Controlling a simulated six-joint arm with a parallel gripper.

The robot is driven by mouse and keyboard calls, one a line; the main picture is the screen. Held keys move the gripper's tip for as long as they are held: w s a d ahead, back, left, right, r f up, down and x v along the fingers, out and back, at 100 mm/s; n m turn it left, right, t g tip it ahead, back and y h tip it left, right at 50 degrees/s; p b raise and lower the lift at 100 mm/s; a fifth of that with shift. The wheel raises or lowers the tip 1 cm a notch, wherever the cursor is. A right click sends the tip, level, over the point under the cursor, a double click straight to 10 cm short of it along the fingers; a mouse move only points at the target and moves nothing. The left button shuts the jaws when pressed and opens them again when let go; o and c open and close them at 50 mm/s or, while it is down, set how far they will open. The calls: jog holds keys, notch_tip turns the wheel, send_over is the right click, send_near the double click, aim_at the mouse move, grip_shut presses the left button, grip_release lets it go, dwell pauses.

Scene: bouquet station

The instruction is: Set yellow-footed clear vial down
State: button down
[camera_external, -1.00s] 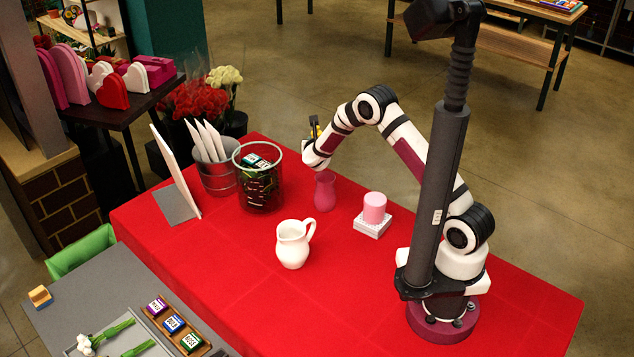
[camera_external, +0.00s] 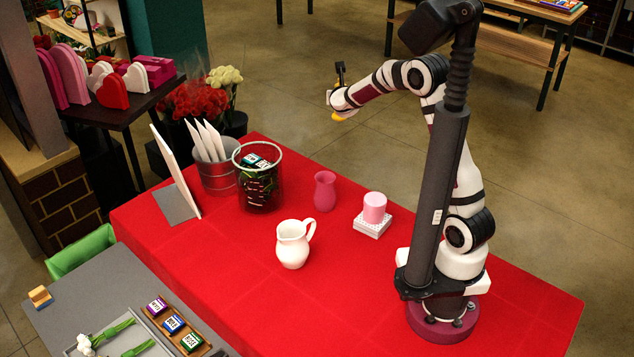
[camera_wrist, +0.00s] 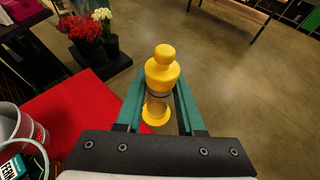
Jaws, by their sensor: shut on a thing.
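The yellow-footed clear vial (camera_wrist: 162,72) is between the teal fingers of my gripper (camera_wrist: 158,98) in the wrist view. It has a rounded yellow knobbed end, a see-through middle with a dark band, and a yellow round part (camera_wrist: 155,113) at the other end. My gripper is shut on it. In the external view my gripper (camera_external: 338,106) is raised high near the back edge of the red table, and a bit of yellow vial (camera_external: 345,115) shows under the wrist. Most of the vial is hidden there.
On the red-covered table (camera_external: 360,290) stand a pink vase (camera_external: 325,191), a pink candle (camera_external: 374,207) on a white block (camera_external: 372,224), a white pitcher (camera_external: 293,244), a glass container (camera_external: 259,188) with small boxes and a metal bucket (camera_external: 217,177). The front right of the table is clear.

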jog(key=s+a+n+g+y, duration=0.2)
jog(key=s+a+n+y, duration=0.55)
jog(key=s+a, duration=2.15)
jog(key=shift+m, duration=0.35)
jog(key=f, duration=0.7)
jog(key=w+a+f, duration=0.1)
jog(key=f, duration=0.6)
jog(key=w+f, duration=0.1)
jog(key=f, duration=0.7)
jog(key=shift+w+a, duration=0.2)
jog(key=shift+a, duration=0.1)
jog(key=shift+f, duration=0.1)
jog(key=c, duration=0.5)
grip_release()
jog(key=shift+f, duration=0.1)
